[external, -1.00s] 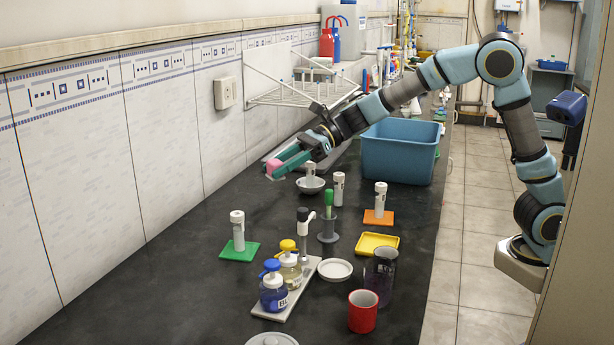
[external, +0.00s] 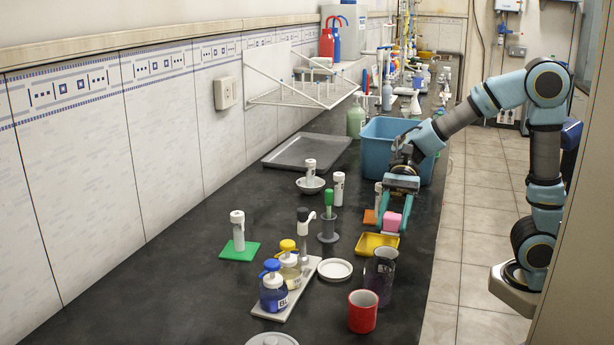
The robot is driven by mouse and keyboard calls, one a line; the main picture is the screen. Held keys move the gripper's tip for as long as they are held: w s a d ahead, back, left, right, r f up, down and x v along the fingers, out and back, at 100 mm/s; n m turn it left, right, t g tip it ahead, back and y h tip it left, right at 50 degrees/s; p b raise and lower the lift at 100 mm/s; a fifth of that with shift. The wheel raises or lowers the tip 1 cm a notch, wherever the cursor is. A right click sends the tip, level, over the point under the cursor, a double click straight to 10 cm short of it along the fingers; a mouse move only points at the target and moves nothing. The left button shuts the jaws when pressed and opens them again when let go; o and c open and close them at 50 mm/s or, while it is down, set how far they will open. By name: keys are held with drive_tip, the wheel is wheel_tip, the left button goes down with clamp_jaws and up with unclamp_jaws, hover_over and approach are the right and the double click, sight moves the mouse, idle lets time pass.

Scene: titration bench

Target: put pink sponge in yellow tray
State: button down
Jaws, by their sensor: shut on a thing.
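The pink sponge (external: 392,222) is held between the green fingers of my gripper (external: 391,216). My gripper is shut on it and points down toward the front of the bench. The sponge is just above or at the far part of the yellow tray (external: 374,248); I cannot tell whether it touches the tray.
Behind my gripper stands a blue tub (external: 385,140). A white vial on an orange mat (external: 370,216) is partly hidden by my gripper. A dark glass beaker (external: 381,275), a red mug (external: 362,311) and a white dish (external: 335,270) stand nearer. A green-handled tool in a grey holder (external: 328,228) is to the left.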

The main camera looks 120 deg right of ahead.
sight(392, 217)
drive_tip(key=shift+f, duration=2.45)
drive_tip(key=shift+f+b, duration=0.2)
drive_tip(key=shift+b, duration=0.3)
drive_tip(key=shift+c, duration=1.9)
unclamp_jaws()
drive_tip(key=shift+r, duration=0.1)
drive_tip(key=shift+r, duration=0.1)
drive_tip(key=shift+s+d+r+p, duration=0.1)
drive_tip(key=shift+d+p, duration=0.1)
drive_tip(key=shift+p, duration=0.15)
drive_tip(key=v, duration=0.2)
drive_tip(key=shift+s+d+r, duration=0.1)
drive_tip(key=shift+s+d, duration=0.15)
drive_tip(key=shift+d, duration=0.05)
wheel_tip(392, 217, up, 7)
drive_tip(key=shift+a+p, duration=0.1)
drive_tip(key=shift+p, duration=0.2)
drive_tip(key=shift+w, duration=0.1)
